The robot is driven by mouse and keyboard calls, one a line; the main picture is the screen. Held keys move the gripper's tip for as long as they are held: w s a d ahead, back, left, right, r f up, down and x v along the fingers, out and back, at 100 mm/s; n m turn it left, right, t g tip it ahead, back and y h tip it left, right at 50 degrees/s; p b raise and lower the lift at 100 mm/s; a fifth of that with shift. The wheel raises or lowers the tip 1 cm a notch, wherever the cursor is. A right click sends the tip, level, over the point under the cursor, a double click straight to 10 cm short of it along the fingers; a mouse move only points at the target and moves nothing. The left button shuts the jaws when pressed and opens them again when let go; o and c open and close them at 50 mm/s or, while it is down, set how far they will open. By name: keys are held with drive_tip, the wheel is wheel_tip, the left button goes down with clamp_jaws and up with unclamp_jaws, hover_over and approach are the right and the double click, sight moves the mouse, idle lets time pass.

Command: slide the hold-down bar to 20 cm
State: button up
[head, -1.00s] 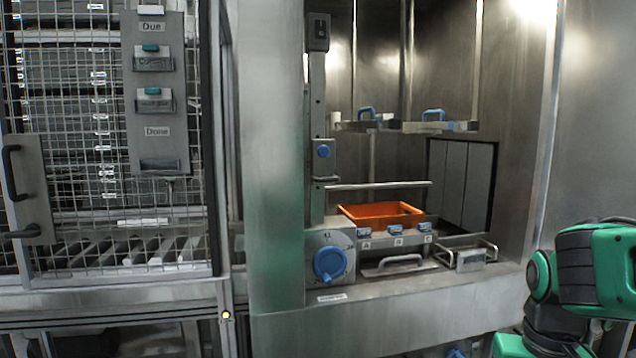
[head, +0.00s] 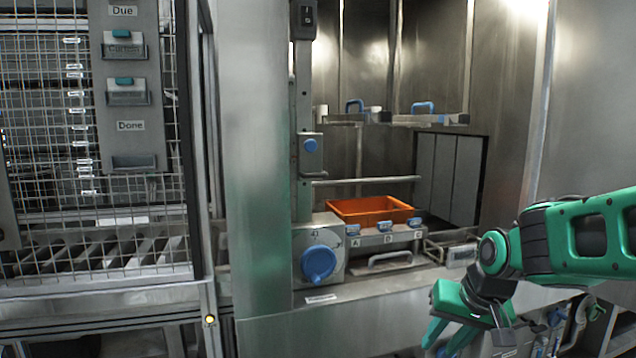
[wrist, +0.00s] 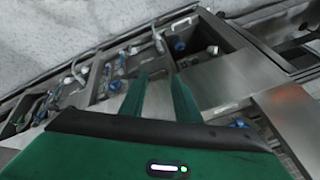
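The hold-down bar (head: 366,181) is a thin horizontal metal rod in the head view, above an orange crate (head: 372,209). Any scale marks on the column are too small to read. My gripper (head: 440,342) is low at the right, outside the washer opening and well apart from the bar. Its two green fingers are spread with nothing between them, as the wrist view (wrist: 158,82) also shows. The bar cannot be made out in the wrist view.
A large blue dial (head: 318,263) sits below the column. Blue-handled trays stand on a shelf (head: 440,119) behind. A metal handle (head: 390,258) lies on the front ledge. A mesh cage with a Due/Done panel (head: 128,60) is at left. Hoses and fittings (head: 570,325) lie low right.

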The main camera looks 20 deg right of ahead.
drive_tip(key=w+a+r+m+t+y, duration=0.1)
drive_tip(key=w+a+r+t+y, duration=0.1)
drive_tip(key=w+a+r+t, duration=0.5)
drive_tip(key=w+a+r+m+t+y, duration=0.1)
drive_tip(key=w+a+r+y, duration=0.25)
drive_tip(key=w, duration=0.85)
drive_tip(key=w+a+r+m+t+y, duration=0.1)
drive_tip(key=w+r+m+t, duration=0.15)
drive_tip(key=r, duration=0.45)
drive_tip(key=w+r+m+t+y, duration=0.1)
drive_tip(key=w+r+m+t, duration=0.15)
drive_tip(key=r, duration=0.45)
drive_tip(key=r+x, duration=0.1)
drive_tip(key=x, duration=0.9)
drive_tip(key=shift+a, duration=0.1)
clamp_jaws()
